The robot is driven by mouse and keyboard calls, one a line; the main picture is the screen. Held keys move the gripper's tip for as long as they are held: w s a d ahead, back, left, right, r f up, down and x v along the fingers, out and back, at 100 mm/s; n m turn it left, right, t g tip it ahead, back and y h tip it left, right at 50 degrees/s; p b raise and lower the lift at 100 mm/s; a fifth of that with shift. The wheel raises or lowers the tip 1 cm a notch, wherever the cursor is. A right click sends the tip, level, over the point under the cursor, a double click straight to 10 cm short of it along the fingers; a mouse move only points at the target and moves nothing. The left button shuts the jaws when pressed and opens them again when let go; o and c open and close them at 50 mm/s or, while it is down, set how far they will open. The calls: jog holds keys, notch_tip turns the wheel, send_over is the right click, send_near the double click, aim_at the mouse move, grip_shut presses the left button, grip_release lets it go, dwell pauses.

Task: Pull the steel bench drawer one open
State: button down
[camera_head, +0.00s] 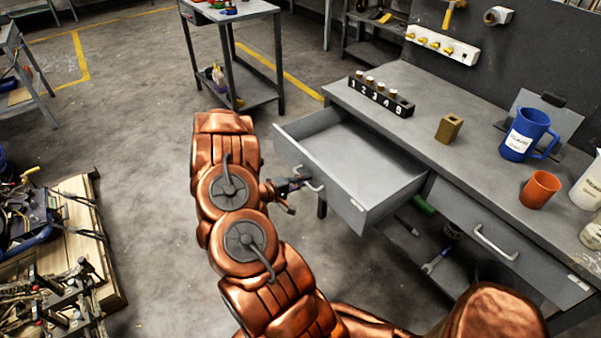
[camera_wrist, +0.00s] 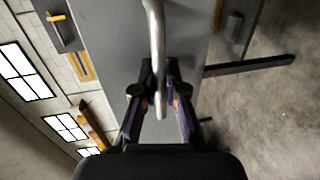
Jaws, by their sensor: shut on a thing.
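The steel bench (camera_head: 395,84) stands at the right in the head view. Its left drawer (camera_head: 365,157) is pulled well out, and its inside looks empty. My gripper (camera_head: 291,186) is at the drawer's front, shut on the drawer handle (camera_head: 312,186). In the wrist view the handle (camera_wrist: 155,50) is a pale bar running down between the fingers of my gripper (camera_wrist: 160,105). A second drawer (camera_head: 500,245), to the right, is closed. I cannot read which drawer is number one.
On the bench top are a numbered block (camera_head: 381,96), a brass block (camera_head: 449,127), a blue mug (camera_head: 526,134) and an orange cup (camera_head: 539,189). A pallet of tools (camera_head: 75,245) lies at the left. Floor (camera_head: 140,130) behind my arm is clear.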

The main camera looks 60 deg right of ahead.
jog(key=shift+a, duration=0.2)
jog(key=c, duration=1.2)
grip_release()
jog(key=shift+w, duration=0.1)
jog(key=v, duration=1.2)
